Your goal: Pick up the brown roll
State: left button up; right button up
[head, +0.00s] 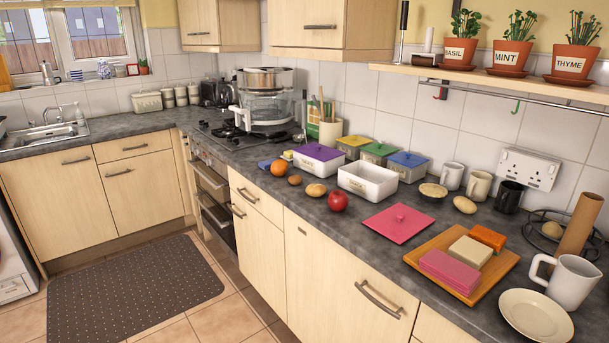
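Several roll-like brown items lie on the dark counter. A small darker brown one (295,180) sits beside the orange. A larger golden-brown one (316,190) sits between it and the red apple. A tan one (465,205) lies near the mugs, and another (552,230) is by the black wire rack. A brown cardboard tube (580,224) stands tilted at the far right. I cannot tell for sure which is the brown roll. Neither of my grippers is in view.
An orange (278,169), a red apple (338,201) and an open white container (367,182) crowd the middle. A pink lid (398,223), a wooden tray (415,255), a white mug (571,282) and a plate (536,316) stand right. Bare counter lies before the pink lid.

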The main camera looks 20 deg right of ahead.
aim_at(313, 189)
jog(key=i+u, duration=0.1)
jog(key=i, duration=1.1)
